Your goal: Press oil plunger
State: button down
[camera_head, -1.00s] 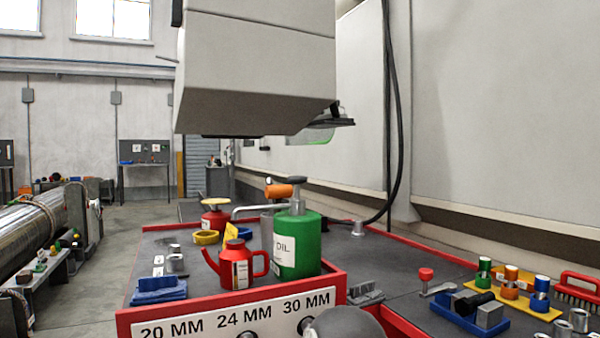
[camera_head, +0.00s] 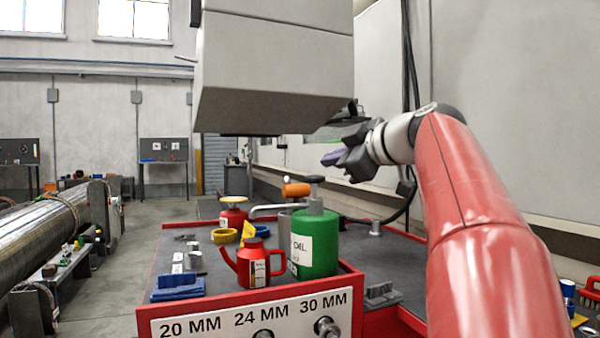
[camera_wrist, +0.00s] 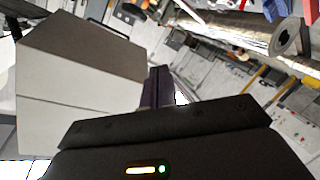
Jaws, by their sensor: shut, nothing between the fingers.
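The green oil can (camera_head: 315,245) with a white OIL label stands upright on the red-edged workbench. Its plunger (camera_head: 314,190) rises from the top, with a dark cap at its upper end. My gripper (camera_head: 332,158) is in the air above and slightly right of the plunger, apart from it, pointing left. Its fingers are shut with nothing between them. In the wrist view the shut fingers (camera_wrist: 157,88) show as a dark purplish shape; the oil can is not seen there.
A large grey box-like housing (camera_head: 275,70) hangs above the bench, close to my gripper's left. A red spouted can (camera_head: 252,264) stands left of the oil can. An orange-handled item (camera_head: 296,190) is just behind the plunger. Blue blocks (camera_head: 178,286) lie at front left.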

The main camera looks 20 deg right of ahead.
jog(key=shift+d+r+n, duration=0.4)
jog(key=shift+r, duration=0.3)
jog(key=shift+w, duration=0.1)
jog(key=p, duration=0.3)
send_over(315, 192)
jog(key=s+a, duration=0.2)
jog(key=s, duration=0.1)
jog(key=shift+s+d+f, duration=0.1)
jog(key=shift+f, duration=2.25)
